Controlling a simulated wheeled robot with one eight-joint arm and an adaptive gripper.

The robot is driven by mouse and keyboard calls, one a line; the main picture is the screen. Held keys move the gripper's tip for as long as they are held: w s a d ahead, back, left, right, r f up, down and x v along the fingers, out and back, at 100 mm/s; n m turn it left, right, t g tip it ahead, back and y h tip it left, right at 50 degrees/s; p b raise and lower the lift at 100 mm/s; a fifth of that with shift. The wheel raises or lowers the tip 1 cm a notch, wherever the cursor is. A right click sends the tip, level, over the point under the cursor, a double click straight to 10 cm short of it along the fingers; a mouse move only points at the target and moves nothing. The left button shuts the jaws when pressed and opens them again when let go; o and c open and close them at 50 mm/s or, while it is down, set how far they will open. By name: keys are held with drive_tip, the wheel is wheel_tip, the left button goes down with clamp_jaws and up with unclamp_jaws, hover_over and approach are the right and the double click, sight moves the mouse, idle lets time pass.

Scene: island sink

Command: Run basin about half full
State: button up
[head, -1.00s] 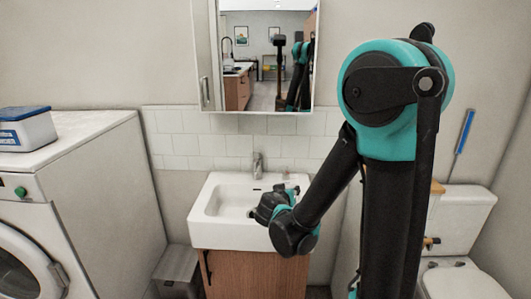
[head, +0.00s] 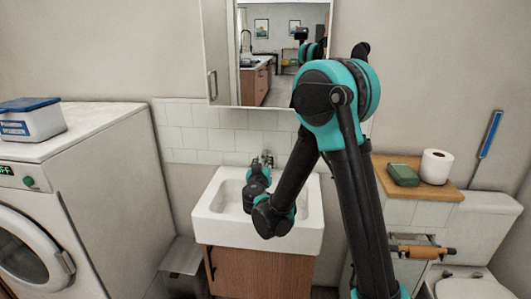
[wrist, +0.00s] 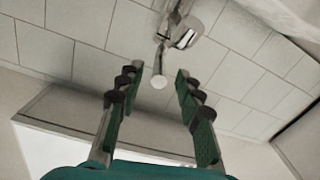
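The white basin (head: 232,228) sits on a wooden cabinet against the tiled wall. My arm covers part of its bowl, and I cannot make out any water in it. The metal tap (head: 267,158) stands at the basin's back edge, partly hidden behind my gripper. In the wrist view, the tap (wrist: 184,32) is ahead of my gripper (wrist: 160,70). The fingers are spread open, with a rounded metal end of the tap in line with the gap between them. I see no contact, and the fingers hold nothing.
A mirror cabinet (head: 277,65) hangs above the tap. A washing machine (head: 95,190) stands at the left, with a blue-lidded box (head: 30,122) on top. At the right are a wooden shelf (head: 440,190) with a paper roll (head: 436,166) and green block (head: 403,175), and a toilet (head: 470,235).

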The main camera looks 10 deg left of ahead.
sight(265, 151)
drive_tip(key=w, duration=0.8)
drive_tip(key=shift+w, duration=0.35)
drive_tip(key=shift+c, duration=0.4)
clamp_jaws()
